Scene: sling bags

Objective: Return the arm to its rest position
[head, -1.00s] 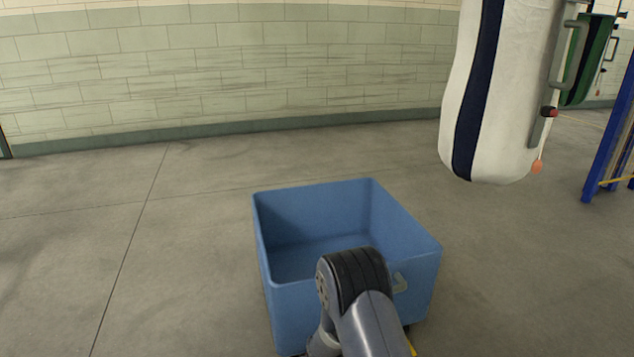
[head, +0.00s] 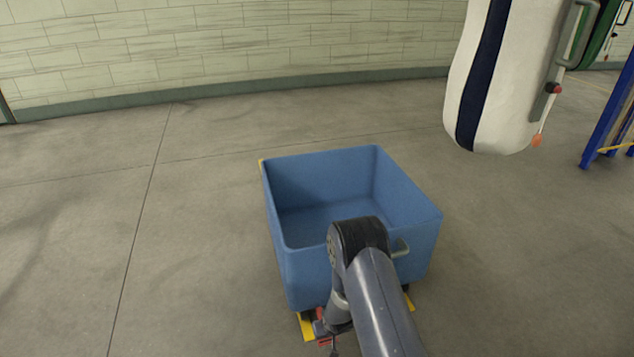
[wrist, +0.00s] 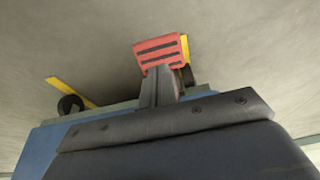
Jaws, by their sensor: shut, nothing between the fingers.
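My arm reaches in from the bottom of the head view, its dark elbow joint in front of the near wall of a blue bin. My gripper (head: 324,329) hangs low at the bin's near side, outside it, with small red parts showing. In the wrist view my gripper (wrist: 161,55) has its red-tipped fingers together, with nothing between them. I cannot tell whether it touches the bin.
The blue wheeled bin (head: 408,185) stands open on yellow floor marks (head: 306,326) and looks empty inside. A white bag with a navy stripe (head: 507,80) hangs at the upper right. A blue post (head: 608,115) stands at the right edge. The floor on the left is clear.

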